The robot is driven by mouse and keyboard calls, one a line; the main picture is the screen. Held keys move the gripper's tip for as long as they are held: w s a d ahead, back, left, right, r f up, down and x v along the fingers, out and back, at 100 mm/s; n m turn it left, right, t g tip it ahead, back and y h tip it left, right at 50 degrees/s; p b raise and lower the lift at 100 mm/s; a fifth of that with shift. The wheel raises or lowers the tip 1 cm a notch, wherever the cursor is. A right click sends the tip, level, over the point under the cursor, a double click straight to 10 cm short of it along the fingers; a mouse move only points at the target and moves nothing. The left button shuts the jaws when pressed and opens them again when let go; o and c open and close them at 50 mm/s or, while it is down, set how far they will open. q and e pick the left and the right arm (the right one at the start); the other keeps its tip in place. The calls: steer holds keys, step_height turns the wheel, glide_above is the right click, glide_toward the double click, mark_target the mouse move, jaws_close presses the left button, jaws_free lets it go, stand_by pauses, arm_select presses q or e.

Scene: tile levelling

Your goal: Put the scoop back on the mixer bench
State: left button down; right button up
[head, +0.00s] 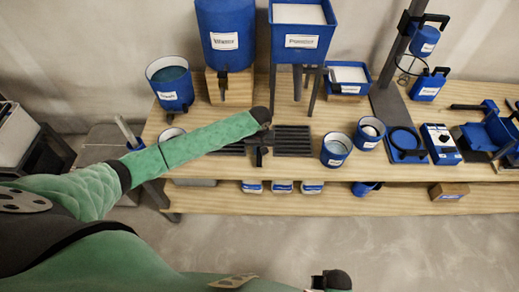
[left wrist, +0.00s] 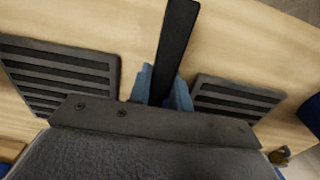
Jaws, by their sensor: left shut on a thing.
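My left gripper (head: 262,132) is over the front of the wooden mixer bench (head: 295,172), by the dark slotted grates. It is shut on the scoop. In the left wrist view a long black bar, which looks like the scoop's handle (left wrist: 177,45), runs up from the gripper. The rest of the scoop is hidden by the gripper. I cannot tell whether the scoop touches the bench.
Slotted grates (head: 293,140) lie on the bench on both sides of the gripper. A blue hopper on legs (head: 302,42) stands behind. A blue bucket (head: 171,84) stands at the left.

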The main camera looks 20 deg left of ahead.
arm_select(q)
steer(key=shift+f, duration=0.35)
arm_select(e)
steer(key=shift+d, duration=0.1)
arm_select(q)
steer(key=c, duration=1.2)
jaws_free()
arm_select(e)
steer(key=shift+r, duration=0.1)
arm_select(q)
steer(key=shift+r, duration=0.1)
steer(key=shift+r, duration=0.35)
steer(key=shift+r+b, duration=0.8)
steer(key=shift+r, duration=2.65)
arm_select(e)
step_height(320, 180, up, 6)
steer(key=w, duration=0.1)
steer(key=shift+w+a+r, duration=0.15)
steer(key=shift+a+r, duration=0.05)
steer(key=shift+a, duration=0.25)
